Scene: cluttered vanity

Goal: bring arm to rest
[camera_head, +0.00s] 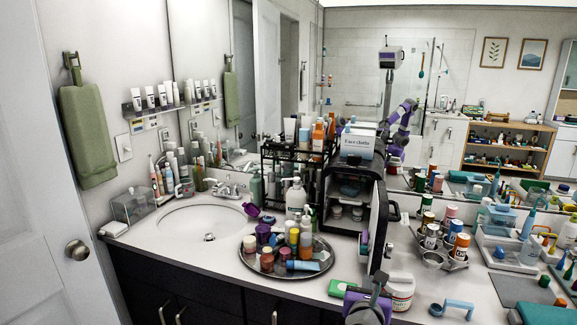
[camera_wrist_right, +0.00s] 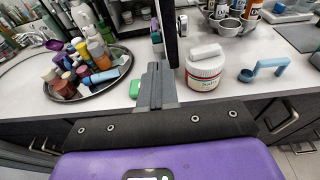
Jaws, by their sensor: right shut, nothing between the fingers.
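My right gripper (camera_head: 376,284) is at the bottom centre of the head view, at the counter's front edge, below the open cabinet door. In the wrist view its fingers (camera_wrist_right: 158,72) are together with nothing between them. The fingers point toward the counter, between the round tray and a white jar. I cannot tell whether they touch the door above them. My left gripper is out of the head view; a purple arm (camera_head: 402,118) shows only as a reflection in the mirror.
A black cabinet (camera_head: 334,172) stands with its door (camera_head: 381,232) open toward me. A round tray (camera_head: 245,262) of bottles is left, with a green box (camera_head: 343,288) near it. A white jar (camera_head: 400,291) and blue holder (camera_head: 452,307) are right. The sink (camera_head: 190,222) is clear.

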